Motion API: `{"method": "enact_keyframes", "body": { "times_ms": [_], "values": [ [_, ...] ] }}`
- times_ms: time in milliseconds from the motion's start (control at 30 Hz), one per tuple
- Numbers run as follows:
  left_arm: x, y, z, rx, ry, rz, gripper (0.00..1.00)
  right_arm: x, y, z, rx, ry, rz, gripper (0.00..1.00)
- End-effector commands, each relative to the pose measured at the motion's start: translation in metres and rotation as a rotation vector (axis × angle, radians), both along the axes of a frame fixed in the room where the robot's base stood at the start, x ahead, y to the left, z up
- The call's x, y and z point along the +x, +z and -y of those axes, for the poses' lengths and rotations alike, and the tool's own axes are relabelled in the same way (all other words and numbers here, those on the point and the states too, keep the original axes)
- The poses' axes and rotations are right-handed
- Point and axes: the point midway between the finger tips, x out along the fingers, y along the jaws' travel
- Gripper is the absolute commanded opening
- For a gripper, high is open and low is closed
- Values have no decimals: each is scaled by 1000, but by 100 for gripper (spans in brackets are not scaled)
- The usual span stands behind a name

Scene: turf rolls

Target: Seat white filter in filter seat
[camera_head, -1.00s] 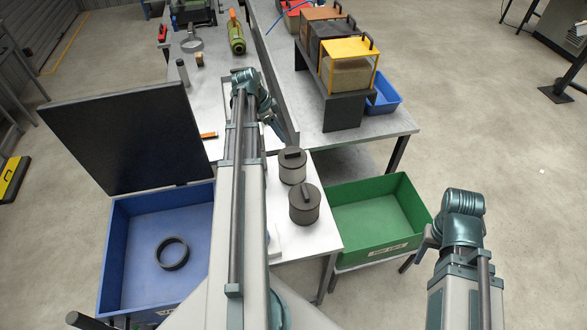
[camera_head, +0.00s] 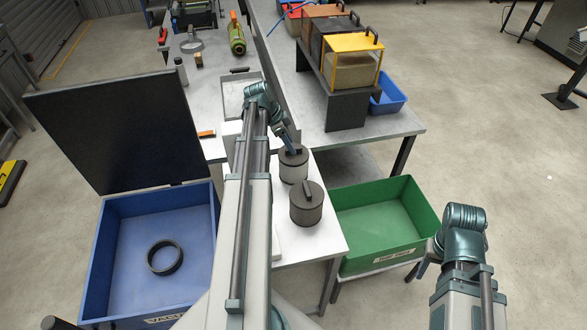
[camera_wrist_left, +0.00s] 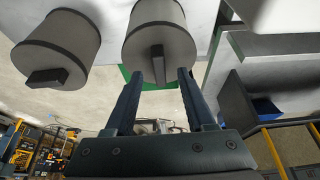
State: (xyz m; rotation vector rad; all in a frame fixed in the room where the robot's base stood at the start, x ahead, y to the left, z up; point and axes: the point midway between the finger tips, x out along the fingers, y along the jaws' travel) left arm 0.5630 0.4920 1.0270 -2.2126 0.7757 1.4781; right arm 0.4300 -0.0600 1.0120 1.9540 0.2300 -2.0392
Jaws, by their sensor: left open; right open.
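Two grey cylindrical filters with dark rims and bar handles stand upright on a white table (camera_head: 312,245). The far filter (camera_head: 292,172) looks slightly paler than the near filter (camera_head: 306,207); neither is clearly white. My left gripper (camera_head: 291,146) is open at the far filter's handle. In the left wrist view, that filter (camera_wrist_left: 158,30) has its handle between the tips of my left fingers (camera_wrist_left: 160,76), with gaps beside it; the other filter (camera_wrist_left: 62,45) is at left. My right gripper (camera_head: 428,262) is open and empty by the green bin. I cannot identify the filter seat.
A blue bin (camera_head: 203,230) with a raised dark lid (camera_head: 110,115) holds a black ring (camera_head: 165,258). A green bin (camera_head: 425,205) is right of the table. A grey bench (camera_head: 390,125) with a yellow-framed box (camera_head: 352,62) stands behind. My left arm covers part of the table.

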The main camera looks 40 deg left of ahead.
Motion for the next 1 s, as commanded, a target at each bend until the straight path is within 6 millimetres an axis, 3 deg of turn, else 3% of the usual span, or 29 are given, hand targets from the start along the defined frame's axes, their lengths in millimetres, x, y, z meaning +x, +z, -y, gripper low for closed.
{"method": "enact_keyframes", "body": {
  "times_ms": [33,133,433,733,1000],
  "values": [
    [2,-14,2,0,-1,0,55,0,-14,0,0,0,0,50],
    [6,-23,5,0,-1,0,55,0,-23,0,0,-1,0,50],
    [7,-23,6,0,0,0,55,0,-23,0,0,-1,0,50],
    [7,-23,6,0,0,0,1,0,-23,0,0,-1,0,50],
    [7,-23,6,0,0,0,0,0,-23,0,0,-1,0,50]
  ]
}}
